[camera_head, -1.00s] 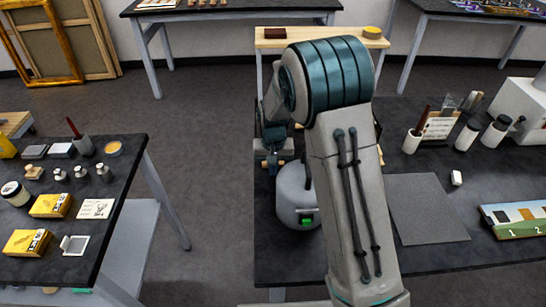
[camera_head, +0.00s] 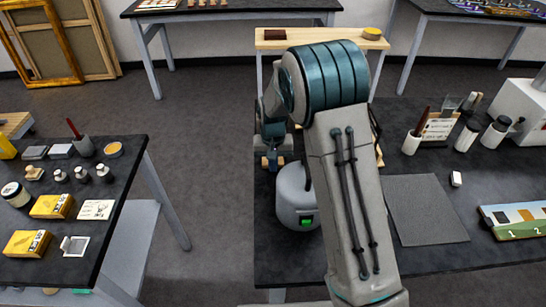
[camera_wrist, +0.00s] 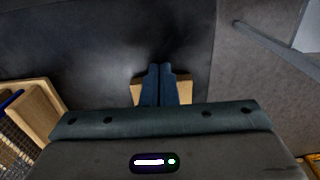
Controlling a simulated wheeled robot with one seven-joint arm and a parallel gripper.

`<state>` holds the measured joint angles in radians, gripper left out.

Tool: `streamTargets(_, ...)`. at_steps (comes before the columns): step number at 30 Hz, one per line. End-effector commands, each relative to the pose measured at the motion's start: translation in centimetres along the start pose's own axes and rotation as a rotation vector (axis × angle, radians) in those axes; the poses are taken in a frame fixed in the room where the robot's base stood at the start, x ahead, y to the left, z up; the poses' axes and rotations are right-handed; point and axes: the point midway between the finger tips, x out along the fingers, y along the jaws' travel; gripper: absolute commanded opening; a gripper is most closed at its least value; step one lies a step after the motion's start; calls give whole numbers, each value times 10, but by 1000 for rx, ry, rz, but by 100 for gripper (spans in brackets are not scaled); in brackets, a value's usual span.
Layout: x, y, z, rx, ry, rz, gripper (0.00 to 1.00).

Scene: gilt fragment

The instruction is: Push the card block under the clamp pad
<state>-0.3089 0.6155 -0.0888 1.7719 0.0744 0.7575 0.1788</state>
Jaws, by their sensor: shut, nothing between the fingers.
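My gripper (camera_wrist: 160,70) is shut with its two dark fingers together, pointing down over the dark tabletop in the wrist view. A tan block (camera_wrist: 186,91) shows on both sides of the fingers, mostly hidden behind them. It looks like the card block, but I cannot be sure, nor tell whether the fingers touch it. In the head view a bit of tan (camera_head: 265,162) shows by my gripper at the table's left edge; my arm hides most of this area. I cannot make out the clamp pad in either view.
A wooden-framed holder (camera_wrist: 38,108) stands at the left of the wrist view. A grey sheet (camera_head: 425,210), a small white block (camera_head: 456,179) and a brush cup (camera_head: 411,144) lie right of my arm. Floor lies beyond the left edge.

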Motion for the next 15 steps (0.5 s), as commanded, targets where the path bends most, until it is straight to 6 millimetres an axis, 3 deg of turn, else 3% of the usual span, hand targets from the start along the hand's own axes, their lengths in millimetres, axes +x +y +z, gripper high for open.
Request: streamTargets(15,0,0,-13,0,1,0,0)
